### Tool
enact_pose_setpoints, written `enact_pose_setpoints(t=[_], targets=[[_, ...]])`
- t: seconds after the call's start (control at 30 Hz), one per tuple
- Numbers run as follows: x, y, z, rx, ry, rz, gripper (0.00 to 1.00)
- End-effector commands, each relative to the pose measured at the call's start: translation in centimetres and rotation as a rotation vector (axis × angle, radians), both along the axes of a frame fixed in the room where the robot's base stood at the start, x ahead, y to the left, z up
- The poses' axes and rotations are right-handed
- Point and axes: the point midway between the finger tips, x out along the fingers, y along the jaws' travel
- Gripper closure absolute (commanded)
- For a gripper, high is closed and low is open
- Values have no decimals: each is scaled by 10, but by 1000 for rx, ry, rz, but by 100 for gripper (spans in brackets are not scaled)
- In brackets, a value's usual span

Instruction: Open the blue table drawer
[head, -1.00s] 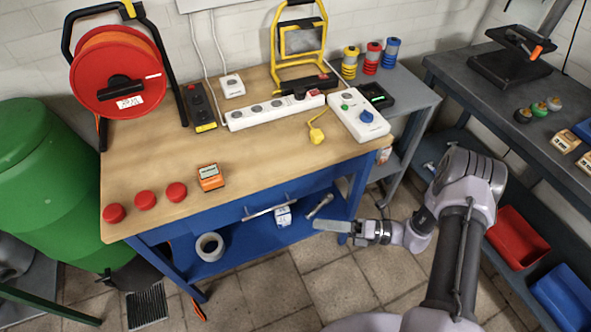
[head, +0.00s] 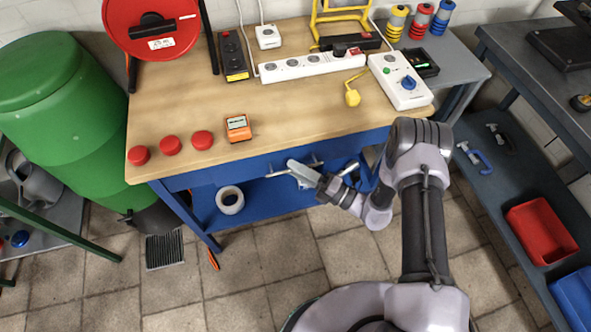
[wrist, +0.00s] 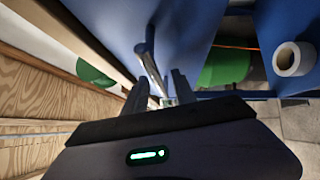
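The blue table drawer (head: 243,171) is under the wooden top of the workbench and looks closed. Its silver bar handle (head: 279,173) is on the front, partly hidden by my gripper (head: 303,170). My gripper has reached in from the right, right at the handle. In the wrist view, my gripper (wrist: 160,90) has its two fingers apart, and the handle (wrist: 150,62) runs into the space between them. The fingers look open; I cannot tell whether either one touches the bar.
A roll of white tape (head: 230,200) lies on the blue lower shelf. The wooden tabletop (head: 290,120) is just above my gripper, with red buttons (head: 171,145) and an orange meter (head: 238,127). A grey shelf unit with a red bin (head: 541,231) stands right. Floor in front is clear.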

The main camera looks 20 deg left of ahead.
Motion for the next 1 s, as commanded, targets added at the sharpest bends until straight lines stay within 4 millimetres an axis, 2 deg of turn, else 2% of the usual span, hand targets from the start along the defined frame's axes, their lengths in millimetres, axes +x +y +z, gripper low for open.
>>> enact_pose_setpoints(t=[0.33, 0.5, 1.0], targets=[[1, 5, 1, 0, 0, 0, 68], [1, 5, 1, 0, 0, 0, 100], [1, 4, 1, 0, 0, 0, 100]])
